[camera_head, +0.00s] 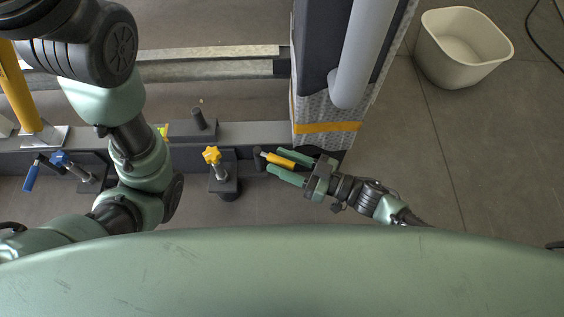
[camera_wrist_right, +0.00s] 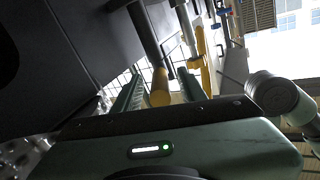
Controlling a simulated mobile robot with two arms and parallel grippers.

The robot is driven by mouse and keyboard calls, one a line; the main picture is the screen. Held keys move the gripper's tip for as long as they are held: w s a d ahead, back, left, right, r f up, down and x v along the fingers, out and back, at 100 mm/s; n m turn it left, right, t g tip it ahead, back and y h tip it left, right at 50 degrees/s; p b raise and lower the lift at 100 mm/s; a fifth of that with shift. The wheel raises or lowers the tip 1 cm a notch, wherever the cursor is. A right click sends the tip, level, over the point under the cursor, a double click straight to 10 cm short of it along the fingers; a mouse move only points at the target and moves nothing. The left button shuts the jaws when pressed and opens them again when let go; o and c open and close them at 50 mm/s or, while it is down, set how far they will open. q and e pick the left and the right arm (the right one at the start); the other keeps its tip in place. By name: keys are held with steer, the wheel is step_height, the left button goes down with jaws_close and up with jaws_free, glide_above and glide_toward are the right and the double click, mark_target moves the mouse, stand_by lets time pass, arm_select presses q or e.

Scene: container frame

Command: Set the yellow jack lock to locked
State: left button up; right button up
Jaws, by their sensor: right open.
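A yellow handle (camera_head: 281,161) sticks out from a dark round fitting (camera_head: 259,158) on the frame at the foot of the grey upright. My right gripper (camera_head: 274,161) is open, with its green fingers on either side of the yellow handle. In the right wrist view, the handle's yellow end (camera_wrist_right: 160,88) shows between the fingers (camera_wrist_right: 158,90), with gaps on both sides. A yellow star knob (camera_head: 212,155) stands on a black block left of the handle. I cannot tell which yellow part is the jack lock. My left gripper is out of view.
A blue handle (camera_head: 31,177) and blue knob (camera_head: 60,158) are on the frame at the left. The grey upright (camera_head: 325,60) with a thick pipe (camera_head: 362,55) rises beyond the right gripper. A white bin (camera_head: 462,45) stands on the tiled floor, far right.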

steer(key=shift+w+a, duration=0.1)
steer(key=shift+a, duration=0.1)
jaws_close()
steer(key=shift+d, duration=0.1)
stand_by(1.2)
